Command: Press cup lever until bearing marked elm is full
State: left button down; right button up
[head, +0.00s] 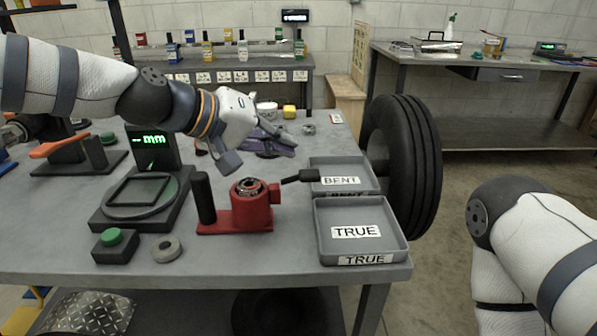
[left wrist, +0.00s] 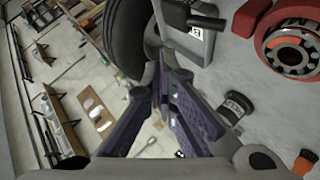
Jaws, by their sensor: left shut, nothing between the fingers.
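A red packing device (head: 252,207) stands on the grey workbench in the head view, with a round metal bearing (head: 248,186) in its cup. A black lever (head: 301,177) sticks out to its right, over the BENT tray. A black upright cylinder (head: 203,197) stands at its left side. In the left wrist view the red cup and bearing (left wrist: 292,48) show at the upper right, with the dark lever (left wrist: 203,20) beside them. My left gripper (head: 288,147) is shut and empty, behind and above the device, apart from the lever. My right gripper is out of view.
Grey trays marked BENT (head: 340,181) and TRUE (head: 357,232) sit at the bench's right end, beside a large tyre (head: 405,165). A scale with a green display (head: 152,139), a green button box (head: 113,241) and a ring (head: 166,249) are at left.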

pick_arm(q)
jog(key=shift+a+r, duration=0.2)
jog(key=shift+r, duration=0.55)
jog(key=shift+a+r, duration=0.2)
jog(key=shift+r, duration=0.5)
